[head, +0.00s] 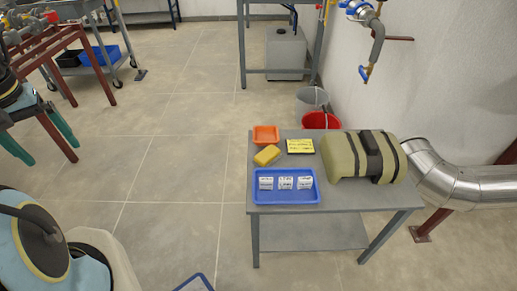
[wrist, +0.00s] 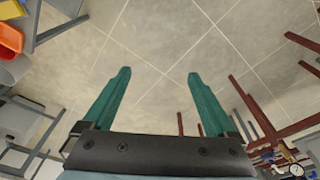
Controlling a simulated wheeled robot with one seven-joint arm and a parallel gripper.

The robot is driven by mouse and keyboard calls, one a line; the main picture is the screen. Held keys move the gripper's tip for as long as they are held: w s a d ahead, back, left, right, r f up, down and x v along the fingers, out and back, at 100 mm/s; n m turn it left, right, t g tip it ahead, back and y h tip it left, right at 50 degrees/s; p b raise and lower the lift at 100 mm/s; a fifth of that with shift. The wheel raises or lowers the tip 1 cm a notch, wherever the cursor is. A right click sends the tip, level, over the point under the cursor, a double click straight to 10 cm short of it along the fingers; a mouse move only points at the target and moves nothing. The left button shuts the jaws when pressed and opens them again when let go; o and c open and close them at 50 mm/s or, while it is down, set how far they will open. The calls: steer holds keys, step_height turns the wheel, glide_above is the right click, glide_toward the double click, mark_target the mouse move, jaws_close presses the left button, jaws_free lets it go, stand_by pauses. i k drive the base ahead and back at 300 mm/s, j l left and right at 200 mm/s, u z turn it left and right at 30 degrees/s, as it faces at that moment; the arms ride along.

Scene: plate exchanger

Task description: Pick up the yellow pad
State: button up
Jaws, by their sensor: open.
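The yellow pad (head: 267,155) lies on the grey table, between the orange tray and the blue tray, in the head view. It is a small block lying flat and turned at an angle. My gripper (wrist: 156,75) shows in the wrist view with its two green fingers wide apart and nothing between them, above bare floor. In the head view, green fingers (head: 35,140) show at the left edge, far from the table and the pad. In the wrist view, a yellow patch at the top left corner is cut off, and I cannot tell if it is the pad.
The grey table (head: 335,200) also holds an orange tray (head: 265,134), a yellow-black sign (head: 300,146), a blue tray (head: 285,200) with white labelled blocks, and a strapped khaki cover (head: 362,156). A silver pipe (head: 440,178) is at its right. Floor left of the table is clear.

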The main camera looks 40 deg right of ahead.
mark_target(269, 156)
steer(key=i+z, duration=0.1)
steer(key=i, duration=0.4)
steer(key=i+j+z, duration=0.1)
steer(key=i, duration=0.35)
steer(key=i+j+z, duration=0.15)
steer(key=i, duration=0.35)
steer(key=z, duration=1.35)
